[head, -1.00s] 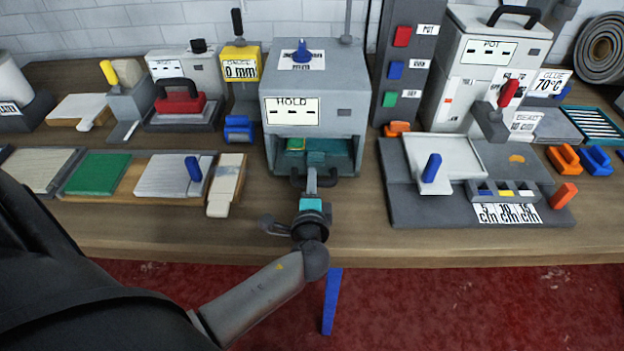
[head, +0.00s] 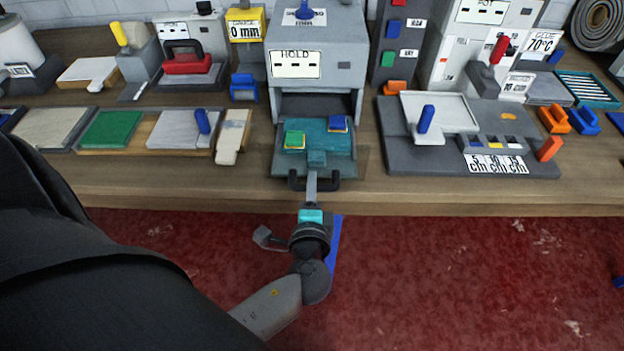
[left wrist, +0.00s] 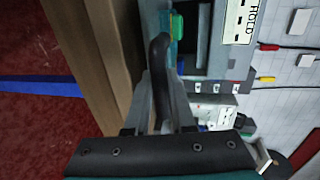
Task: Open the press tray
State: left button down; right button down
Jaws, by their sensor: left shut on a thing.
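The press (head: 316,77) is a grey box with a HOLD display. Its teal tray (head: 342,148) is pulled out of the front opening toward me. On the tray sit a green and yellow piece (head: 294,140) and a blue piece (head: 338,123), with a small teal block between them at the front. My left gripper (head: 311,184) is shut on the dark tray handle (head: 329,183). The handle (left wrist: 159,80) also shows between the fingers in the left wrist view. My right gripper is not in view.
A green pad (head: 112,129) and a grey plate with a blue knob (head: 182,130) lie left of the tray. A grey fixture board (head: 400,158) stands to the right. The bench's front edge is below the tray, with open red floor (head: 450,260) before it.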

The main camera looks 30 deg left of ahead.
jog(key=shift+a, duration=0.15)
pick_arm(q)
jog(key=c, duration=0.8)
grip_release()
jog(key=shift+o, duration=0.2)
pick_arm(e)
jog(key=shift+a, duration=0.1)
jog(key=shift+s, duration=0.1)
